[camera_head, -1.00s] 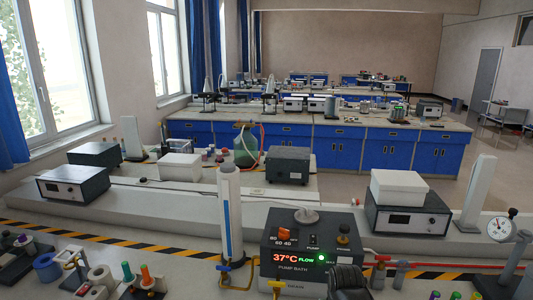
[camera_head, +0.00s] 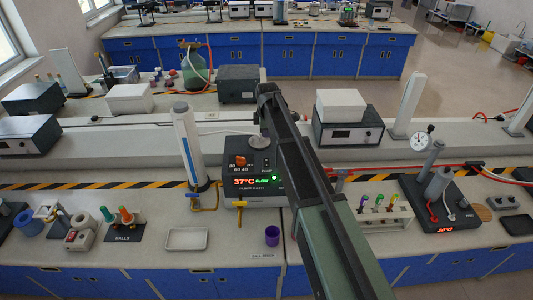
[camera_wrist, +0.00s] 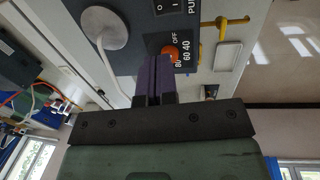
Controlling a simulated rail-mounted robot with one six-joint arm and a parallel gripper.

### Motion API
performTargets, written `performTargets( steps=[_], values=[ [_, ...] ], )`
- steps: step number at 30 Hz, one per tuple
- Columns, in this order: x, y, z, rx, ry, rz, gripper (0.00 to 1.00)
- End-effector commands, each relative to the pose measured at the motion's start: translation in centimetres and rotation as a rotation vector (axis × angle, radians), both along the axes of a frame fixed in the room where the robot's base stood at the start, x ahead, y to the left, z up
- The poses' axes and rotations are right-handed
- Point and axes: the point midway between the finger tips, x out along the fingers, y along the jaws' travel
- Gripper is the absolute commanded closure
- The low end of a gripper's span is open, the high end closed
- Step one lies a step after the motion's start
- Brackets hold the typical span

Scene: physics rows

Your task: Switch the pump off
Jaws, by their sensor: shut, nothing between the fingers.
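The pump bath (camera_head: 245,190) is a dark box on the bench, with a red 37°C display, the word FLOW and a lit green lamp (camera_head: 274,178). Its orange dial (camera_head: 240,160) is on top and also shows in the wrist view (camera_wrist: 170,51), marked OFF, 40, 60, 80. The black pump rocker switch (camera_wrist: 166,8), marked O and I, is at the top edge of the wrist view. My gripper (camera_wrist: 153,62) has purple fingers, shut and empty, which overlap the dial's near side in the picture; I cannot tell contact. My arm hides the bath's right side in the head view.
A round pale lid (camera_wrist: 104,27) is on the bath's top. A tube rack (camera_head: 380,215) stands right.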

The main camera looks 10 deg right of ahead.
Motion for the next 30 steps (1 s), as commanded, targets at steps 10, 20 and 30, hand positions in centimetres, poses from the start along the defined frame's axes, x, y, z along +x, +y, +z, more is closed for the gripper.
performTargets(
  steps=[10, 20, 30],
  values=[
    [-0.1, 0.0, -0.2, -0.001, 0.000, 0.009, 1.00],
    [0.5, -0.1, -5.4, -0.001, 0.000, 0.008, 1.00],
    [1.4, -0.2, -12.7, -0.001, 0.000, 0.008, 1.00]
  ],
)
